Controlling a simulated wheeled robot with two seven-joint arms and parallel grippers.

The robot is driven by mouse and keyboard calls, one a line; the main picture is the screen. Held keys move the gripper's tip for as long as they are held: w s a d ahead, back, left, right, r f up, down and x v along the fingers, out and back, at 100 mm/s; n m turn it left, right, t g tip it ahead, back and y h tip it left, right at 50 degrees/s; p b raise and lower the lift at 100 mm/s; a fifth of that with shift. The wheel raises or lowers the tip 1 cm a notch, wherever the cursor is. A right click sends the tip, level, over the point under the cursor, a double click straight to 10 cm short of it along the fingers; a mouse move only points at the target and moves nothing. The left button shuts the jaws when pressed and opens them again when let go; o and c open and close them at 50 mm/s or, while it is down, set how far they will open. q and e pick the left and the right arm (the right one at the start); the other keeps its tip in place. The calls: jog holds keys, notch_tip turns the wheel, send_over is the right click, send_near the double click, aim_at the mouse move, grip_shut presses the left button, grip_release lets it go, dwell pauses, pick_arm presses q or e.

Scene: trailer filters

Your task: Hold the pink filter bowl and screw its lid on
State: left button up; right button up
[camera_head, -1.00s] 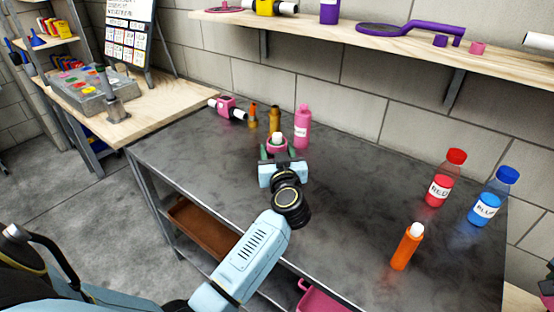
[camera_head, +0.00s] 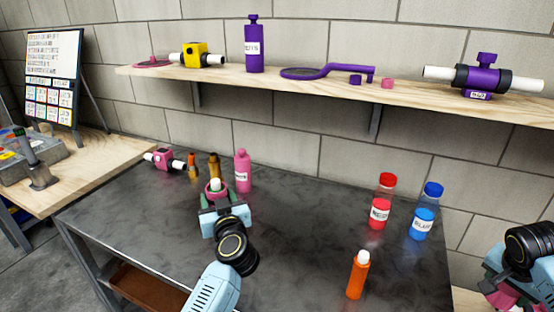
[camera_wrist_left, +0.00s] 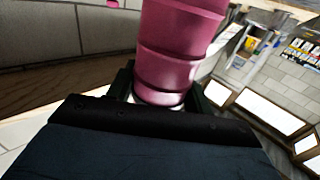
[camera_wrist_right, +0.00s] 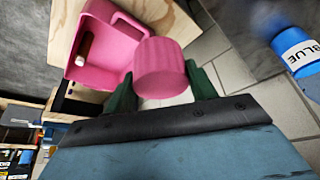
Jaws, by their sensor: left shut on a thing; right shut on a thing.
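My left gripper (camera_head: 219,196) is shut on the pink filter bowl (camera_head: 211,189), above the dark bench. A white piece shows in the bowl's top. In the left wrist view the bowl is a large, ringed pink cylinder (camera_wrist_left: 170,50) between the fingers. In the right wrist view my right gripper (camera_wrist_right: 163,90) is shut on a short, ribbed pink cap (camera_wrist_right: 160,65), which looks like the lid. In the head view the right hand is at the far right edge, and its fingertips are not clear. Lid and bowl are far apart.
Pink (camera_head: 243,172), red (camera_head: 380,204), blue (camera_head: 424,212) and orange (camera_head: 358,277) bottles stand on the bench (camera_head: 290,235). A pink valve (camera_head: 162,158) lies at the back left. A shelf (camera_head: 225,82) with purple tools runs above. A pink bin (camera_wrist_right: 107,40) shows beyond my right gripper.

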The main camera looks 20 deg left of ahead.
pick_arm(q)
jog(key=shift+r, duration=0.1)
